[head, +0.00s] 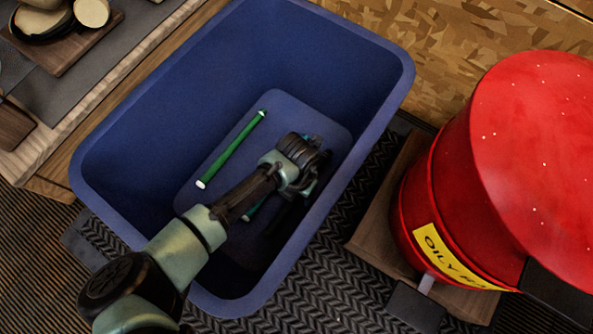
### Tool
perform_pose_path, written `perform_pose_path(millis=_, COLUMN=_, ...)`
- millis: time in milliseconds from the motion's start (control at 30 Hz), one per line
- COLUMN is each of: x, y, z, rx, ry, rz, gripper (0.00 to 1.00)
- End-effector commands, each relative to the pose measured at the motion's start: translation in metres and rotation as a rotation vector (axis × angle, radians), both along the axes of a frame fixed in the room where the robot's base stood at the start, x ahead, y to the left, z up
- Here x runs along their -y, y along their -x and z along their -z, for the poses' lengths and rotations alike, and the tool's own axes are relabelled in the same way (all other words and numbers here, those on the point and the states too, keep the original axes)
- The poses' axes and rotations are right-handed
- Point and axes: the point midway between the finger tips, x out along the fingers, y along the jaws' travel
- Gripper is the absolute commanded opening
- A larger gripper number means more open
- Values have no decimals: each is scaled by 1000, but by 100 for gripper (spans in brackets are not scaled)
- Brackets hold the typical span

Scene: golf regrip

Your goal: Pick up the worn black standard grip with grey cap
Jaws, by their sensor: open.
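My gripper (306,183) is down inside the blue bin (135,150), over the right part of its floor. Its jaws are open, though the fingertips are mostly hidden by my wrist. I cannot make out the worn black grip with the grey cap for certain. A dark area lies below and beside my gripper near the bin's right wall, but I cannot tell grip from shadow there. A green grip (231,150) with pale ends lies diagonally on the bin floor, left of my gripper and apart from it.
A small green piece (252,211) shows beside my forearm, mostly hidden. The bin walls surround my gripper closely on the right. A red oily-rags can (430,200) stands right of the bin. A wooden bench (110,100) with a dark mat is at the left.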

Motion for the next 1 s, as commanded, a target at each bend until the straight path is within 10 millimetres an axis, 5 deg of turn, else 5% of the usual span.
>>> perform_pose_path(millis=200, x=0, y=0, z=-1, rx=0, ry=0, rz=0, gripper=60)
perform_pose_path(millis=533, x=0, y=0, z=-1, rx=0, ry=0, rz=0, gripper=1)
perform_pose_path(millis=1000, x=0, y=0, z=-6, rx=1, ry=-1, rz=0, gripper=0)
